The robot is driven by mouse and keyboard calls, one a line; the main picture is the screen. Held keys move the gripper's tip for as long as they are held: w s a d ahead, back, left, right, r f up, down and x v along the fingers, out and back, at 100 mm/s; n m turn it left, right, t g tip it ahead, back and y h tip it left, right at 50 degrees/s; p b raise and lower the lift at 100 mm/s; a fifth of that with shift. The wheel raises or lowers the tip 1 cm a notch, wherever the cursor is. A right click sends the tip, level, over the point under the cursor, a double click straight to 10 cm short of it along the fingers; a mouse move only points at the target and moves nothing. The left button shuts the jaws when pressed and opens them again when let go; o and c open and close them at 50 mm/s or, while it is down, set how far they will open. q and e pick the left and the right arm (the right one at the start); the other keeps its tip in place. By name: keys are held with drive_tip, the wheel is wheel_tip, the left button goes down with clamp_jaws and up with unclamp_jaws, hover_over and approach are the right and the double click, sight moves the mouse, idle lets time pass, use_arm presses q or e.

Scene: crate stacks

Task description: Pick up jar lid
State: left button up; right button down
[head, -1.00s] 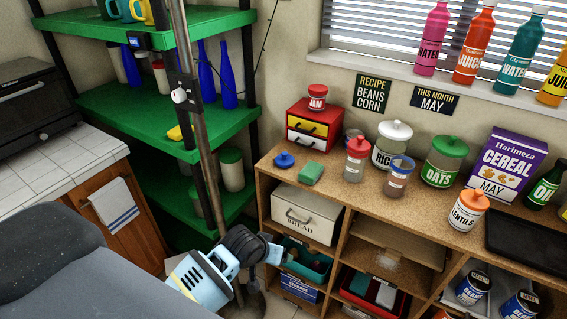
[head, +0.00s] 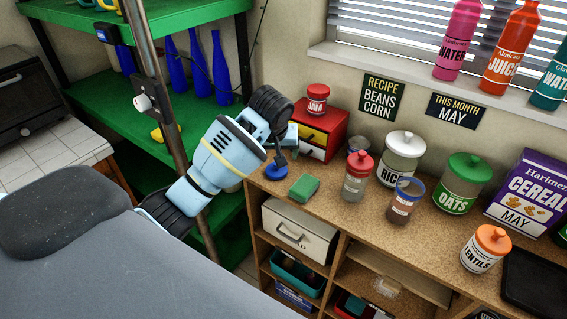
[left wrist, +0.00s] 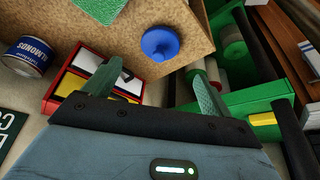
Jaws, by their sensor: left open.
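The blue jar lid (head: 275,171), round with a knob on top, lies on the left end of the cork-coloured counter, beside a green sponge (head: 304,187). In the left wrist view the lid (left wrist: 160,44) lies knob up, beyond and between the two fingers. My left gripper (head: 284,142) is above the lid, its fingers open and pointing down, with nothing between them. In the head view the gripper partly covers the lid's surroundings. In the left wrist view my left gripper (left wrist: 153,88) is open and apart from the lid. My right gripper is not in view.
The red drawer box (head: 338,122) with a jam jar (head: 317,98) on top stands close behind the lid. Several jars, including the rice jar (head: 400,158), stand to the right. The green shelf (head: 200,121) with blue bottles is at the left.

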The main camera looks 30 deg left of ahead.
sight(276, 168)
use_arm(q)
drive_tip(key=shift+s+a+f, duration=0.1)
drive_tip(key=shift+s+f, duration=0.1)
drive_tip(key=shift+f, duration=0.3)
drive_tip(key=shift+w+a+f, duration=0.15)
drive_tip(key=shift+w+f, duration=0.2)
drive_tip(key=shift+f, duration=0.3)
drive_tip(key=shift+w+f, duration=0.1)
drive_tip(key=shift+f, duration=0.15)
drive_tip(key=shift+x, duration=2.35)
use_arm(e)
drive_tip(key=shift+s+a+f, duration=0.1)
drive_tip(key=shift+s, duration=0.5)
use_arm(q)
drive_tip(key=c, duration=1)
